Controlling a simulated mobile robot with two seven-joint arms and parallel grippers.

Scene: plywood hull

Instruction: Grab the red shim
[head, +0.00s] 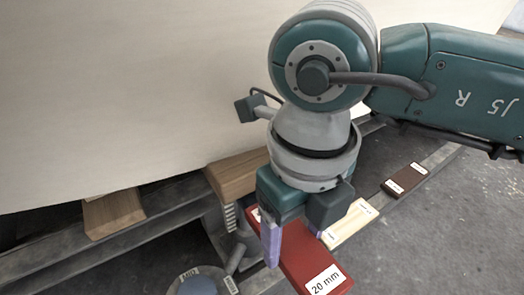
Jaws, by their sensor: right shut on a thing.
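The red shim (305,264) is a flat red block with a white "20 mm" label at its near end, at the lower middle of the head view. My right gripper (287,243) comes down over it from above. It is shut on the red shim, with one purple finger along the shim's left side. The other finger is mostly hidden behind the gripper body. I cannot tell whether the shim is resting on the rail or lifted off it. My left gripper is not in view.
A pale yellow shim (349,224) and a dark brown shim (405,180) lie on the metal rail to the right. Wooden blocks (238,175) (113,214) sit under the plywood hull (120,90). A round part marked "MID" (197,286) stands at the bottom.

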